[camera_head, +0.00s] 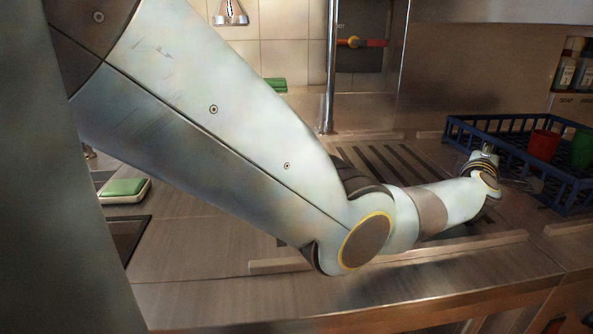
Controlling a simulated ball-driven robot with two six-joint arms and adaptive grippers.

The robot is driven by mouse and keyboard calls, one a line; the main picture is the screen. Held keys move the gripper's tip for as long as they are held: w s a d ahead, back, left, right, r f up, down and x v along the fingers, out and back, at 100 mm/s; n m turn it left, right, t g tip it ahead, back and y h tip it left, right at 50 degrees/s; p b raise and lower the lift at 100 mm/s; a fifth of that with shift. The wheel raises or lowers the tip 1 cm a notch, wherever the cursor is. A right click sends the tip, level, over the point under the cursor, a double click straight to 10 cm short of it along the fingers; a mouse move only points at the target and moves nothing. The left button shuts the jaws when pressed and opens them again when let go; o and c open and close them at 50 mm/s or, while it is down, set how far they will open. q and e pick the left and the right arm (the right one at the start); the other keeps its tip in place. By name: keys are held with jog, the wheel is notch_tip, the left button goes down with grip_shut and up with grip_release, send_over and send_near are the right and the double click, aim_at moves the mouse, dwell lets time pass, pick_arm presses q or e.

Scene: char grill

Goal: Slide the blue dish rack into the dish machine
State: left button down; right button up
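The blue dish rack (480,124) sits on the steel counter at the right and is cut off by the picture's edge. A red cup (543,145) and a green cup (581,149) stand in it. My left arm crosses the view from the upper left. My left gripper (522,185) is at the rack's near left side, small and partly hidden by its own wrist. I cannot tell whether its fingers touch the rack or how far they are open. My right gripper is out of view. I cannot clearly make out the dish machine; a steel panel (480,65) rises behind the rack.
Low rails (500,240) run along the counter's front, and a slotted drain area (385,165) lies behind my arm. A vertical pipe (330,70) stands at the back. A green sponge (123,187) lies on a dish at left. Bottles (565,73) stand on a shelf at upper right.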

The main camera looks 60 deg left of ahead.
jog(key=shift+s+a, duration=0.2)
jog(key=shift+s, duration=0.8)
